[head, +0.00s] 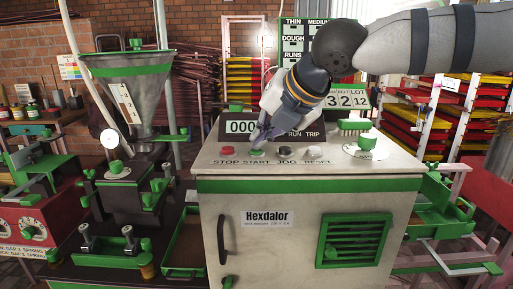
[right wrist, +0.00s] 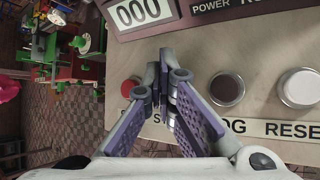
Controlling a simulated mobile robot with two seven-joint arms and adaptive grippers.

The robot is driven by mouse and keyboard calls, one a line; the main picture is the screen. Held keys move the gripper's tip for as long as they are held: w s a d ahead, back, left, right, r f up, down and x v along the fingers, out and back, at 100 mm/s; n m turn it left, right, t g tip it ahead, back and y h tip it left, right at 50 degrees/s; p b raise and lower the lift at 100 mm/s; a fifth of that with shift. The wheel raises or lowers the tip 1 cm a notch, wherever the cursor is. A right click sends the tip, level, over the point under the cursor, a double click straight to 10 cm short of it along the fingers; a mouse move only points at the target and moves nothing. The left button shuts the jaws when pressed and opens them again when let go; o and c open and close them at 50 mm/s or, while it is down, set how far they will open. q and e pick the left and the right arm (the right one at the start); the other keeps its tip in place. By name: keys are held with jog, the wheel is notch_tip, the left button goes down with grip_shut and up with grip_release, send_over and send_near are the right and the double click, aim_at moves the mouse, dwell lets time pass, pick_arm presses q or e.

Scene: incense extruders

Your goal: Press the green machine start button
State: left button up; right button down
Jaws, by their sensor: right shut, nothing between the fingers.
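The green start button (head: 257,152) sits on the sloping top of the Hexdalor machine (head: 300,170), above the word START. My right gripper (head: 259,140) comes down from the upper right, with its fingertips at or just above this button. I cannot tell whether they touch it. In the right wrist view the right gripper's fingers (right wrist: 163,68) are shut and empty, and they hide the green button.
The red stop button (head: 227,151) is just left of the start button. The black jog button (head: 285,150) and white reset button (head: 314,151) are to its right. A display (head: 240,127) stands behind them. A metal hopper (head: 130,95) rises at the left.

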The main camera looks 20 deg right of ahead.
jog(key=shift+r, duration=0.85)
jog(key=shift+r, duration=2.5)
